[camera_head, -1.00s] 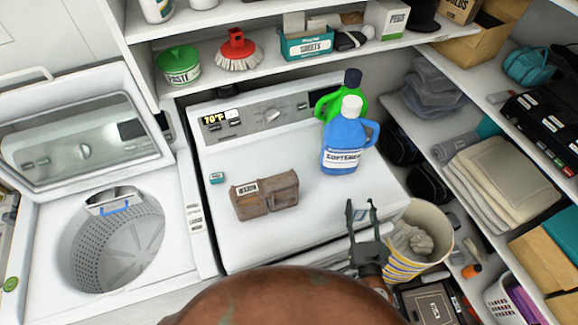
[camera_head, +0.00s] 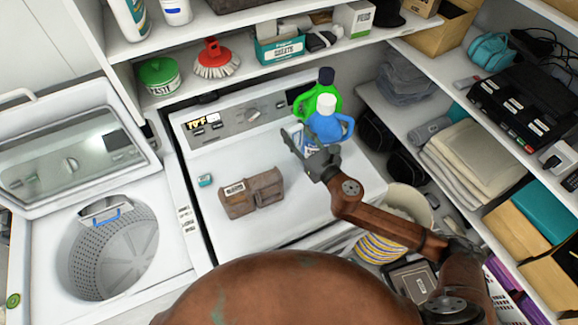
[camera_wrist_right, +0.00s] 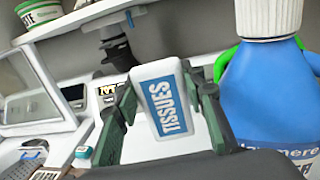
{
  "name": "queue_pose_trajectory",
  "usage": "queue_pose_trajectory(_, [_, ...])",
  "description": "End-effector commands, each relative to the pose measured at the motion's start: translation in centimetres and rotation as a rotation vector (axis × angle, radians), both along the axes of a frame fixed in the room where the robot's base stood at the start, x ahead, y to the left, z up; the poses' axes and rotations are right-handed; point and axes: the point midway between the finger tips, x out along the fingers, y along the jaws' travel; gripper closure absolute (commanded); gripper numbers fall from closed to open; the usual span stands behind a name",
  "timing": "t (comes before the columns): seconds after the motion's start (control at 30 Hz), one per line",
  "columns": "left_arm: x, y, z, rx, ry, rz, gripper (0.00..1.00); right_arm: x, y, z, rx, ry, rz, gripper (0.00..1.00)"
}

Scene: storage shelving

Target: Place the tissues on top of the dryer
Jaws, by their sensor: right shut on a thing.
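The tissues (camera_wrist_right: 168,100) are a small white pack with a blue "TISSUES" label, between the fingers of my right gripper (camera_wrist_right: 160,115) in the right wrist view. In the head view my right gripper (camera_head: 302,148) is shut on the pack, above the right part of the dryer top and just in front of the blue bottle. The pack is mostly hidden there by the fingers. Whether it touches the dryer I cannot tell. The dryer (camera_head: 215,165) is the white machine with a rear control panel. My left gripper is not in view.
On the dryer stand a blue bottle (camera_head: 327,128), a green bottle (camera_head: 309,101) behind it, a brown box-like item (camera_head: 238,197) and a small teal item (camera_head: 205,180). A shelf (camera_head: 215,92) overhangs the back; an open washer (camera_head: 110,245) is left.

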Motion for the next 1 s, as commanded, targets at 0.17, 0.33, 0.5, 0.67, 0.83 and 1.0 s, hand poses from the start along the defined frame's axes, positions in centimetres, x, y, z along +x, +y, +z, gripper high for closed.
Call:
queue_pose_trajectory(0.17, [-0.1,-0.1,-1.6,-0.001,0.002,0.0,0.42,0.0,0.0,-5.4,0.002,0.008,-0.004,0.77])
queue_pose_trajectory(0.33, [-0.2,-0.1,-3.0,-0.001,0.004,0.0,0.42,-0.1,-0.1,-9.6,0.003,0.009,-0.004,0.77])
queue_pose_trajectory(0.5, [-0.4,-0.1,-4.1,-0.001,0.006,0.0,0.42,0.0,-0.1,-12.2,0.001,0.004,-0.003,0.77])
queue_pose_trajectory(0.67, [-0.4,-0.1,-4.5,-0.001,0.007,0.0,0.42,-0.1,-0.1,-12.9,0.001,0.002,-0.002,0.77])
queue_pose_trajectory(0.83, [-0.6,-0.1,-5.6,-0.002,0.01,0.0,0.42,-0.1,0.0,-15.2,0.003,0.005,-0.003,0.77])
queue_pose_trajectory(1.0, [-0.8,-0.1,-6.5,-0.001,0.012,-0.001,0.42,-0.1,-0.1,-16.7,0.0,0.004,-0.003,0.77])
